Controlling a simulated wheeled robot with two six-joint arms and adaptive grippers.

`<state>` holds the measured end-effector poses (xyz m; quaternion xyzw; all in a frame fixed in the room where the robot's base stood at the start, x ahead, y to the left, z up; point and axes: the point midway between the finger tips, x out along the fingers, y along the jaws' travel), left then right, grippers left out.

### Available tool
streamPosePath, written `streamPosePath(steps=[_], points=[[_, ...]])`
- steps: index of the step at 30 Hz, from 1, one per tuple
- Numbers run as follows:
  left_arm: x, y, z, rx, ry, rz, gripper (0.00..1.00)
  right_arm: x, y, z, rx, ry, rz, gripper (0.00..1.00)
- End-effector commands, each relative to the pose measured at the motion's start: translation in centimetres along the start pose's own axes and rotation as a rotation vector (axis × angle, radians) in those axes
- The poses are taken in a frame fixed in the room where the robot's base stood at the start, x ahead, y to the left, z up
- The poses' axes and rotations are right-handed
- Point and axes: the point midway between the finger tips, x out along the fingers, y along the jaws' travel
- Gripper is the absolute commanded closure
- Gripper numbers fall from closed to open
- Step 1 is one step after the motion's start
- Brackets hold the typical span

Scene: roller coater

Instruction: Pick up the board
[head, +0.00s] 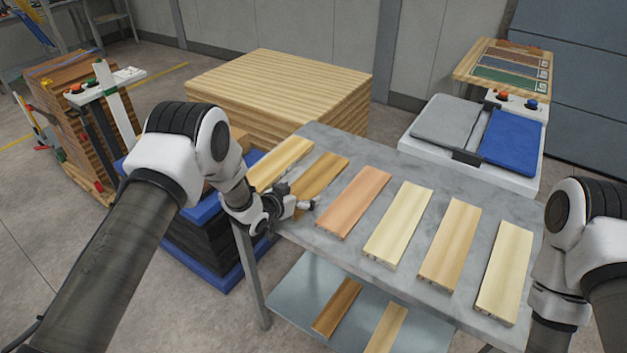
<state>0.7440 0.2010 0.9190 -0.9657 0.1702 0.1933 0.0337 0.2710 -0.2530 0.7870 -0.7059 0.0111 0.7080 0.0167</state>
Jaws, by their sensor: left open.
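Several wooden boards lie in a row on the grey table (350,250). From left they are a pale yellow board (281,163), a brown board (322,174), a reddish board (354,201), a pale board (399,222), a tan board (450,243) and a pale board at the right end (503,281). My left gripper (308,205) is open at the near end of the brown board, which it partly hides. I cannot tell whether it touches that board. My right arm comes in at the right edge; its gripper is out of view.
A lower shelf (290,295) holds more boards. A large stack of boards (280,90) stands behind the table. A white unit with grey and blue panels (520,175) stands behind right. A blue-edged black stack (215,270) is at the table's left.

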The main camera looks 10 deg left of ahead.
Motion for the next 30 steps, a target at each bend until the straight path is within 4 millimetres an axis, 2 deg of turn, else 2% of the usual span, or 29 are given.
streamPosePath(steps=[2, 3, 7, 8, 17, 23, 28, 30], points=[[0.0, 0.0, 0.0, 0.000, 0.000, 0.000, 0.00, 0.1, 0.0, 0.0, 0.000, 0.000, 0.000, 0.60], [0.0, 0.0, 0.1, 0.000, 0.000, 0.000, 0.07, 0.1, 0.0, 0.0, 0.000, 0.000, 0.000, 0.60], [0.0, 0.0, 0.0, 0.000, 0.000, 0.000, 0.53, 0.1, 0.0, 0.0, 0.000, -0.001, 0.000, 0.60], [-0.1, 0.0, 0.0, 0.000, 0.000, 0.000, 0.60, 0.1, 0.0, 0.0, 0.000, -0.001, 0.000, 0.60], [-0.1, 0.0, -0.1, 0.000, 0.002, -0.001, 0.60, 0.1, 0.0, 0.0, 0.000, 0.000, 0.000, 0.60], [-0.5, -0.1, -1.2, 0.001, 0.003, -0.001, 0.60, 0.8, 0.0, 0.0, 0.000, 0.000, 0.000, 0.60], [-1.3, -0.1, -3.2, 0.002, 0.004, -0.001, 0.60, 1.9, 0.0, 0.0, 0.000, 0.000, 0.000, 0.60], [-2.3, 0.5, -2.7, -0.001, -0.002, 0.001, 0.60, 2.1, 0.0, 0.0, 0.000, 0.000, 0.000, 0.60]])
